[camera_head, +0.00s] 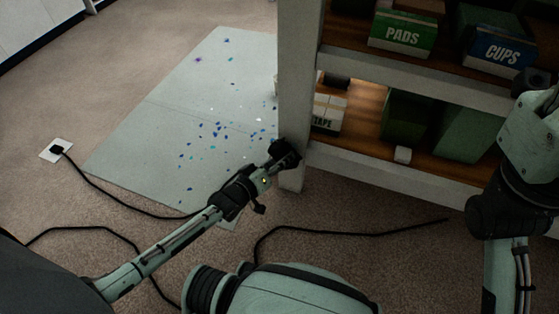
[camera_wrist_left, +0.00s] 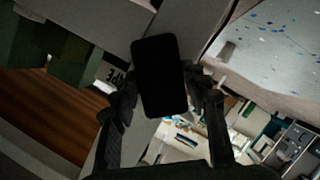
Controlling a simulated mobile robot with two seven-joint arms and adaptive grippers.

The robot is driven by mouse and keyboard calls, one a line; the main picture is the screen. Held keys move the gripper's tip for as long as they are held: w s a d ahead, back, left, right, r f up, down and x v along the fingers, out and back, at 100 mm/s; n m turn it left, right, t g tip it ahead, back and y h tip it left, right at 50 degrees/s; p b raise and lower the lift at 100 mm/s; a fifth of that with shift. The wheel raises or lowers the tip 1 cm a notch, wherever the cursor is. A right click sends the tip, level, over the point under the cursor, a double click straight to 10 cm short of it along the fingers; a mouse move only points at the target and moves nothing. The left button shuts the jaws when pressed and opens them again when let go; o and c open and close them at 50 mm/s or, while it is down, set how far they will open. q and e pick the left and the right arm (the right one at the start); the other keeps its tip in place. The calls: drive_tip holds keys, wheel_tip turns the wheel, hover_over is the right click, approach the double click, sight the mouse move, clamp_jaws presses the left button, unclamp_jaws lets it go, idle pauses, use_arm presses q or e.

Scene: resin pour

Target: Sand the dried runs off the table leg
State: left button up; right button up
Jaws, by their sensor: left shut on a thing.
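The table leg (camera_head: 298,70) is a pale upright post at the front corner of a shelved unit. My left gripper (camera_head: 284,154) is low beside the leg, close to its lower part. It is shut on a dark, flat block with rounded corners (camera_wrist_left: 160,75), which shows between the fingers in the left wrist view. I cannot tell whether the block touches the leg. I cannot make out dried runs on the leg. My right arm is at the right, but its gripper does not show.
A pale sheet (camera_head: 130,150) with blue spatters lies on the carpet behind the leg. Shelves hold a green PADS box (camera_head: 402,34), a blue CUPS box (camera_head: 500,50) and a TAPE box (camera_head: 328,113). A black cable (camera_head: 340,231) runs over the carpet; another plugs into a floor socket (camera_head: 57,150).

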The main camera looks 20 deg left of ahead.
use_arm(q)
drive_tip(key=shift+w, duration=0.9)
drive_tip(key=shift+d, duration=0.15)
